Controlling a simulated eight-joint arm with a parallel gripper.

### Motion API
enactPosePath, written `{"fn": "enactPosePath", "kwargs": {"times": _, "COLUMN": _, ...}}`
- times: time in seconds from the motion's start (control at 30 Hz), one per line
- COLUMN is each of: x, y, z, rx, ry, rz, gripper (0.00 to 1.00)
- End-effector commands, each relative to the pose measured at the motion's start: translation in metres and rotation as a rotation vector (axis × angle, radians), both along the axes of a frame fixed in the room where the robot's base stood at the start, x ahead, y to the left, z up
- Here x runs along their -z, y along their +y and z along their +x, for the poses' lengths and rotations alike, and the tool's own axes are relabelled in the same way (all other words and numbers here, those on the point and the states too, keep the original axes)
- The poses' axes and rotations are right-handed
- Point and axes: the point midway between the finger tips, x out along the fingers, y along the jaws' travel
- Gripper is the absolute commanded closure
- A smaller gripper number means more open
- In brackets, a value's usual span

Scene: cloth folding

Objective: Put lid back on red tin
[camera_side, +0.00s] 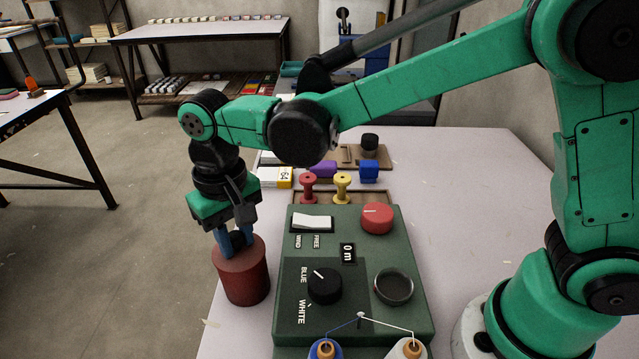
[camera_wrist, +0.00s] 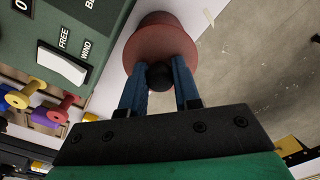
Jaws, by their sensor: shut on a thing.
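The red tin (camera_side: 245,281) stands upright near the left edge of the table, beside the green panel box. Its round red lid (camera_wrist: 160,44) is at the top of the tin, and part of the tin's side (camera_wrist: 158,18) shows beyond it in the wrist view. I cannot tell whether the lid is fully seated. My gripper (camera_side: 236,246) points down over the tin. Its blue fingers are shut on the lid's black knob (camera_wrist: 160,76), one finger on each side. The tin's inside is hidden.
The green panel box (camera_side: 345,270), with a white switch, red knob and black dial, stands close to the right of the tin. Red (camera_side: 308,187) and yellow (camera_side: 342,187) spools sit behind it. The table's left edge is close to the tin.

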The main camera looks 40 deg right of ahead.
Motion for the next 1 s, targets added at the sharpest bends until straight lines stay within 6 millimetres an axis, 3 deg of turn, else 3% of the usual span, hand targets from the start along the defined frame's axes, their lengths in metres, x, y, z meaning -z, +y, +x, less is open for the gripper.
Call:
{"fn": "enactPosePath", "kwargs": {"times": 0.37, "x": 0.0004, "y": 0.0, "z": 0.0001, "rx": 0.0, "ry": 0.0, "rz": 0.0, "gripper": 1.0}}
{"fn": "enactPosePath", "kwargs": {"times": 0.4, "x": 0.0004, "y": 0.0, "z": 0.0001, "rx": 0.0, "ry": 0.0, "rz": 0.0, "gripper": 0.65}}
{"fn": "enactPosePath", "kwargs": {"times": 0.5, "x": 0.0004, "y": 0.0, "z": 0.0001, "rx": 0.0, "ry": 0.0, "rz": 0.0, "gripper": 0.36}}
{"fn": "enactPosePath", "kwargs": {"times": 0.73, "x": 0.0004, "y": 0.0, "z": 0.0001, "rx": 0.0, "ry": 0.0, "rz": 0.0, "gripper": 0.36}}
{"fn": "enactPosePath", "kwargs": {"times": 0.83, "x": 0.0004, "y": 0.0, "z": 0.0001, "rx": 0.0, "ry": 0.0, "rz": 0.0, "gripper": 0.08}}
{"fn": "enactPosePath", "kwargs": {"times": 1.0, "x": 0.0004, "y": 0.0, "z": 0.0001, "rx": 0.0, "ry": 0.0, "rz": 0.0, "gripper": 0.05}}
